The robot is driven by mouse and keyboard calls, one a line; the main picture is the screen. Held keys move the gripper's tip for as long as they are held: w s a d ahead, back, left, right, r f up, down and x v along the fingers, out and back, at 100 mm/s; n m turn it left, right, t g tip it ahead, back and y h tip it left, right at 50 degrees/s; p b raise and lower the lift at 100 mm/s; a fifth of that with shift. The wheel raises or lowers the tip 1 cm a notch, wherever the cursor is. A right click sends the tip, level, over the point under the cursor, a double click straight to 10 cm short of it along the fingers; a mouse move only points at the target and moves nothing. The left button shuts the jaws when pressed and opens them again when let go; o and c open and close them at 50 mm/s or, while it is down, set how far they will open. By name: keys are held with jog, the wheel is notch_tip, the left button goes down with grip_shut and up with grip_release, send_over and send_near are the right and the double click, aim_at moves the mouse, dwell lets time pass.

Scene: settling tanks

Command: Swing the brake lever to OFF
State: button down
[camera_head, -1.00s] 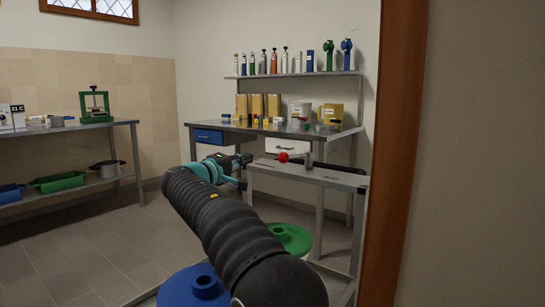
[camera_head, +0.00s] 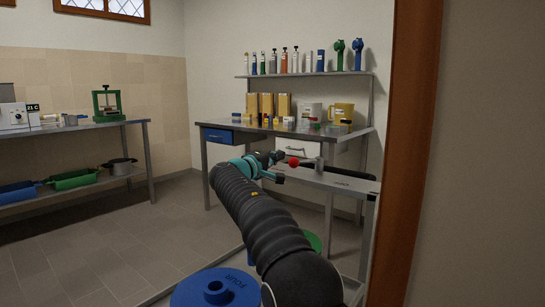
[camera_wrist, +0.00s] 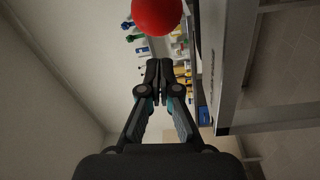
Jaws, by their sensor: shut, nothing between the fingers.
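The brake lever shows as a red ball knob (camera_head: 294,162) beside a short grey post (camera_head: 318,164) on a narrow grey metal stand (camera_head: 335,181). The lever's rod is hard to make out, and the marking on the stand top is too small to read. My gripper (camera_head: 279,167) is just left of the red knob in the head view. In the wrist view the red knob (camera_wrist: 156,14) lies beyond the fingertips, at the top edge and partly cut off. My gripper (camera_wrist: 159,70) is shut and empty there, with a gap in the picture between its tips and the knob.
A workbench (camera_head: 220,128) with yellow containers (camera_head: 267,105) stands behind the stand. A blue drum (camera_head: 190,290) is low in front, a green one (camera_head: 314,242) partly behind my arm. A brown door frame (camera_head: 407,150) borders the right. The tiled floor (camera_head: 130,235) at left is clear.

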jog(key=shift+s+d+f, duration=0.2)
jog(key=shift+s+d, duration=0.3)
jog(key=shift+s, duration=0.15)
jog(key=shift+s+d+f, duration=0.15)
jog(key=shift+s+d, duration=0.35)
jog(key=shift+s, duration=0.1)
jog(key=shift+s+a+f+b, duration=0.1)
jog(key=shift+s+b, duration=0.05)
jog(key=shift+b, duration=0.25)
